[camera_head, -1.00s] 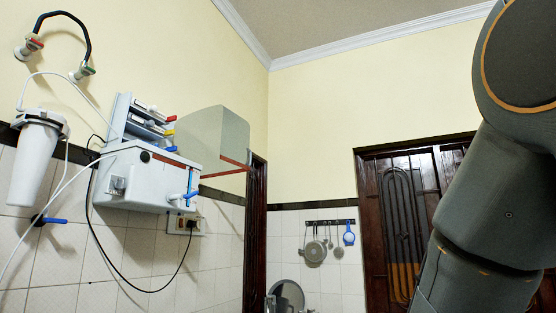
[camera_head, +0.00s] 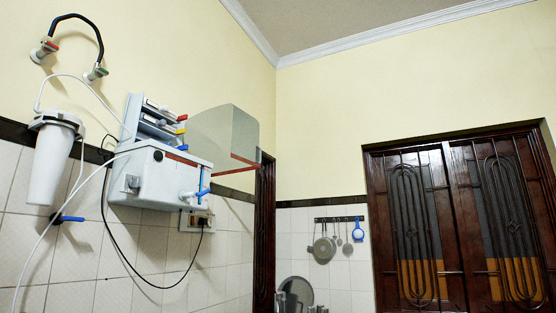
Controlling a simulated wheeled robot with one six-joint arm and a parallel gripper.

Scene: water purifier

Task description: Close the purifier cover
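The water purifier (camera_head: 160,178) is a white box on the tiled left wall, with a blue-handled tap at its right front. Its cover (camera_head: 227,140) is a translucent grey-green panel with a reddish-brown lower edge. The cover stands swung open to the right of the body, so the inner filter rack (camera_head: 156,118) with red, yellow and blue fittings is exposed. My gripper is not in the picture, and no part of my arm shows.
A white filter canister (camera_head: 52,160) hangs left of the purifier, with loose white tubes and a black cable around them. A wall socket (camera_head: 197,221) is below. Utensils (camera_head: 338,240) hang on the back wall beside a dark wooden double door (camera_head: 460,225). The space before the purifier looks clear.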

